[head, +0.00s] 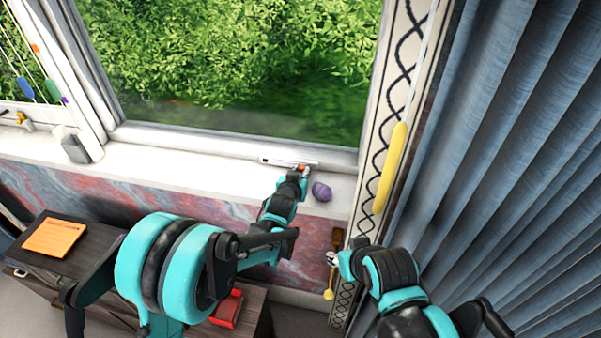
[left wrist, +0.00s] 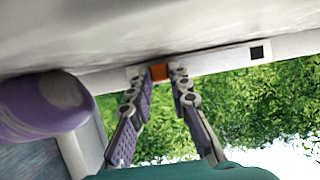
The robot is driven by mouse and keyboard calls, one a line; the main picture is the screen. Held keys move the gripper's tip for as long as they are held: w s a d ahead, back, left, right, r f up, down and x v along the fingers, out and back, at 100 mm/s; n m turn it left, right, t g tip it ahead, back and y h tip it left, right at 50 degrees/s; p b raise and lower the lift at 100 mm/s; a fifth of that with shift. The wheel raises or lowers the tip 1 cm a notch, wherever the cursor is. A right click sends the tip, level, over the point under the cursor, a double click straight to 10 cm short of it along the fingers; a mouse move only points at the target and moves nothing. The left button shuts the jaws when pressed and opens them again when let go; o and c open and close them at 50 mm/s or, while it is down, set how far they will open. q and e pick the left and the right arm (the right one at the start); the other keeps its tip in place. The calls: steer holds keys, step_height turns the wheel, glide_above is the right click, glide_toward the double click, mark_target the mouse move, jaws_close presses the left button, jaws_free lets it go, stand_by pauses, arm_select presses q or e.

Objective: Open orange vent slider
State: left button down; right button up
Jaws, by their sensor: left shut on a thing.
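The orange vent slider (head: 301,167) sits on a white vent strip (head: 275,161) along the bottom of the window frame, near its right end. In the left wrist view the slider (left wrist: 160,72) shows as a small orange block between my fingertips. My left gripper (head: 304,172) is shut on it, one finger on each side; it also shows in the left wrist view (left wrist: 160,78). A dark square opening (left wrist: 257,52) shows in the strip, apart from the slider. My right gripper (head: 333,259) is low by the patterned strip beside the curtain; its fingers are too small to read.
A purple striped stone-like object (head: 321,191) rests on the white sill (head: 230,160) close to my left gripper, and looms large in the left wrist view (left wrist: 45,105). A yellow handle (head: 391,168) hangs on a cord by the blue curtain (head: 510,150). An orange note (head: 54,237) lies at left.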

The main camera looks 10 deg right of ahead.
arm_select(q)
steer(key=c, duration=1.7)
jaws_free()
steer(key=shift+w+a, duration=0.1)
steer(key=shift+a, duration=0.25)
steer(key=o, duration=0.3)
steer(key=shift+d, duration=0.3)
steer(key=shift+s+a, duration=0.2)
steer(key=v, duration=1.1)
steer(key=shift+s+r, duration=0.15)
steer(key=shift+s, duration=0.15)
arm_select(e)
steer(key=shift+a, duration=0.1)
